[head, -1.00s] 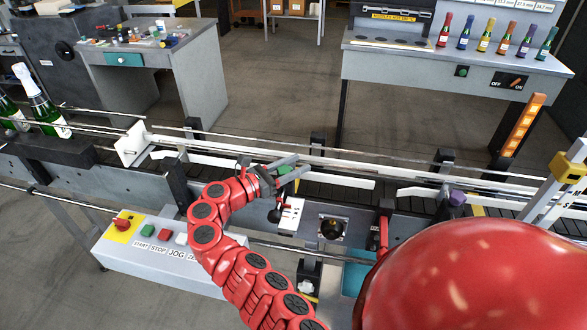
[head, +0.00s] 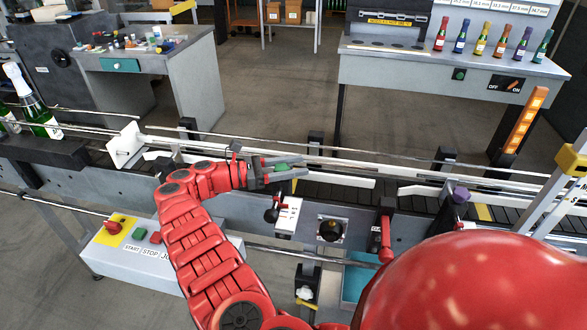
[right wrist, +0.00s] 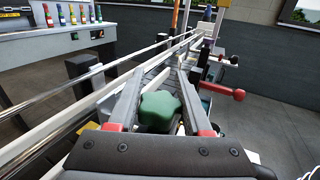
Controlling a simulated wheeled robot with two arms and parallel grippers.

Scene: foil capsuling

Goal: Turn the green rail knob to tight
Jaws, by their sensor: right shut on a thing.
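The green rail knob (head: 282,168) sits on the near side of the conveyor rail, partly hidden by gripper fingers in the head view. In the right wrist view the lobed green knob (right wrist: 160,110) lies between the two grey fingers, close to the palm. My right gripper (head: 303,167) is shut on it, its fingers pointing right along the rail. The right gripper (right wrist: 160,76) fingertips reach past the knob in the wrist view. I cannot read the knob's tightness. My left gripper is not in view.
Just below the gripper stand a small white panel with a black-knobbed lever (head: 287,216) and a black round knob (head: 331,229). A red handle (head: 386,235) and purple knob (head: 461,195) are further right. Rails (head: 400,165) run along the conveyor. A button box (head: 150,255) is lower left.

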